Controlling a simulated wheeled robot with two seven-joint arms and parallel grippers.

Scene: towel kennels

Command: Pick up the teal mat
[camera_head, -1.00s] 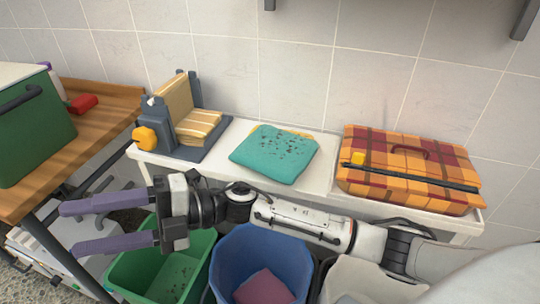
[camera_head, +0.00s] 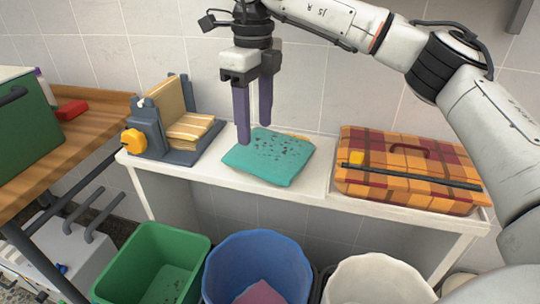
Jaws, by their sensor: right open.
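The teal mat (camera_head: 272,160) lies flat on the white shelf, with dark specks on its top. A bit of yellow-orange cloth shows at its back edge. My right gripper (camera_head: 254,132) points downward above the mat's back left part. Its two purple fingers are apart and hold nothing. One fingertip appears close to the mat's left edge; I cannot tell if it touches. My left gripper is not in view.
A plaid case (camera_head: 400,178) sits right of the mat on the shelf (camera_head: 313,184). A grey holder with folded tan cloths (camera_head: 190,128) stands left. Green (camera_head: 125,265), blue (camera_head: 225,270) and white (camera_head: 345,285) bins stand below in front. A tiled wall is behind.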

